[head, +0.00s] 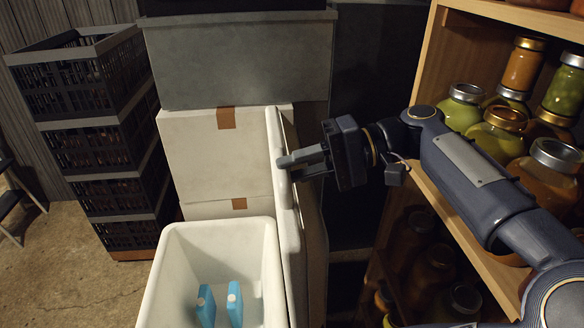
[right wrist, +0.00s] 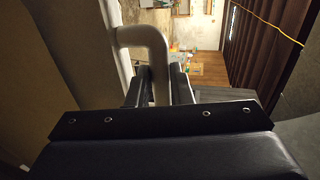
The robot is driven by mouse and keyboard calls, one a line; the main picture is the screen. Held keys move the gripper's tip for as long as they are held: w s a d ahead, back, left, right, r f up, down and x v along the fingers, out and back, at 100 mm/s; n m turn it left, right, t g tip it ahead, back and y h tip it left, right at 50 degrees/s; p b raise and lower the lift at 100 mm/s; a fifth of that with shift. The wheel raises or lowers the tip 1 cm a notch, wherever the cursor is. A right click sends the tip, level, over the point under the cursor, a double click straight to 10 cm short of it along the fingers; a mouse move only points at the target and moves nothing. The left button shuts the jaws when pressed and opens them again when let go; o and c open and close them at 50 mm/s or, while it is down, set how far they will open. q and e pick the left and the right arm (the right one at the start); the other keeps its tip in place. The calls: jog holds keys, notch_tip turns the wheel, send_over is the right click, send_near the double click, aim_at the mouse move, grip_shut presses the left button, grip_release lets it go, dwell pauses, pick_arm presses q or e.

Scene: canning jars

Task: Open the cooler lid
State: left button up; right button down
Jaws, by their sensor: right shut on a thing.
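The white cooler (head: 160,285) stands open at the bottom centre of the head view. Its lid (head: 288,235) stands upright, nearly edge-on, along the cooler's right side. Two blue ice packs with white caps (head: 206,303) lie inside. My right gripper (head: 285,165) reaches the lid's upper part from the right. In the right wrist view, its fingers (right wrist: 158,88) are shut on a pale bent bar, the lid's handle (right wrist: 152,40). My left gripper is not in view.
White boxes (head: 215,155) with brown tape and a grey bin (head: 240,65) stand behind the cooler. Stacked dark crates (head: 90,150) stand at the left. A wooden shelf (head: 425,60) with several filled jars (head: 503,130) is close to my right arm.

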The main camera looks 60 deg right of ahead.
jog(key=c, duration=1.3)
grip_release()
jog(key=shift+r, duration=0.25)
notch_tip(320, 180, up, 3)
jog(key=shift+d+f, duration=0.1)
jog(key=o, duration=0.9)
jog(key=a+r, duration=0.1)
jog(key=s+r, duration=0.1)
jog(key=r, duration=0.1)
jog(key=shift+a, duration=0.4)
jog(key=shift+s+a+r+p, duration=0.15)
jog(key=shift+s+a+r, duration=0.05)
jog(key=shift+a+r, duration=0.25)
jog(key=shift+s+a+r+p, duration=0.2)
jog(key=shift+a+r, duration=0.1)
jog(key=shift+r, duration=0.2)
jog(key=c, duration=0.9)
jog(key=s+a+r, duration=0.4)
jog(key=s+a, duration=0.1)
jog(key=a, duration=0.4)
jog(key=shift+r+b, duration=0.4)
jog(key=shift+b, duration=0.05)
